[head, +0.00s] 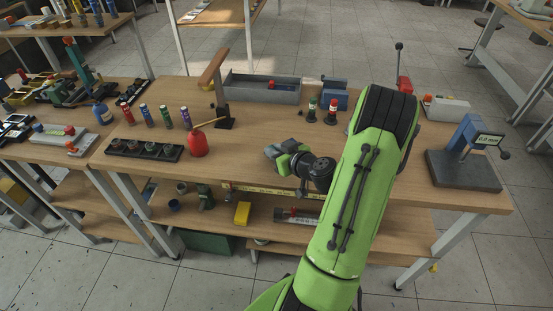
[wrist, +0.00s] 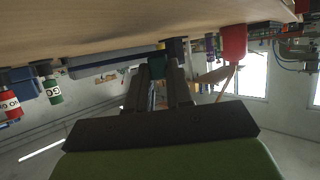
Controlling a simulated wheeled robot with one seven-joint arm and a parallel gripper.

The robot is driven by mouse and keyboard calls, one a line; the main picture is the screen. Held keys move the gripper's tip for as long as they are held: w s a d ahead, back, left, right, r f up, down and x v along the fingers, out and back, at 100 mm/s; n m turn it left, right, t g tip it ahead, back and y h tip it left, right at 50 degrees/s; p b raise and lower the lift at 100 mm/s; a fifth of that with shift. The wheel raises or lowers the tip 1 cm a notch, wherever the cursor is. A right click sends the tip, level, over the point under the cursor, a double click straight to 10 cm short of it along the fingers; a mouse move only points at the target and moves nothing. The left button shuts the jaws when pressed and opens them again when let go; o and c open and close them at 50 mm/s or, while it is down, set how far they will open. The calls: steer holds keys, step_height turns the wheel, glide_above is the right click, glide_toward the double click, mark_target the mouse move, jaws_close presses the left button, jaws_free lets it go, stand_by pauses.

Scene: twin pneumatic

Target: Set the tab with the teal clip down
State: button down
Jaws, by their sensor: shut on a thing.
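My gripper (head: 276,151) is over the front middle of the wooden bench, low and pointing toward its back left. In the wrist view my gripper (wrist: 160,75) has its two dark fingers close together. A small dark teal piece (wrist: 157,67) shows between the fingertips, which fits the tab with the teal clip. The fingers hide most of it, and its grey body cannot be made out clearly. In the head view the held thing is too small to tell from the fingers. I cannot tell whether it touches the bench top.
A red oil can (head: 198,144) with a long spout stands left of my gripper. A black rack (head: 145,149) lies farther left. Red and green bottles (head: 312,110) and a grey tray (head: 262,88) stand behind. The bench top (head: 255,130) around my gripper is mostly clear.

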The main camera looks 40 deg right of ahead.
steer(key=shift+f, duration=1.15)
steer(key=shift+f+b, duration=0.2)
steer(key=shift+b, duration=0.2)
steer(key=c, duration=1)
jaws_free()
steer(key=shift+r, duration=0.1)
steer(key=shift+r, duration=0.15)
steer(key=b+v, duration=0.2)
steer(key=v, duration=0.3)
steer(key=b+v, duration=0.3)
steer(key=v, duration=0.2)
steer(key=shift+s+d, duration=0.15)
steer(key=shift+s, duration=0.25)
steer(key=shift+s+a+r+b, duration=0.3)
steer(key=shift+s+b, duration=0.2)
steer(key=shift+b, duration=0.2)
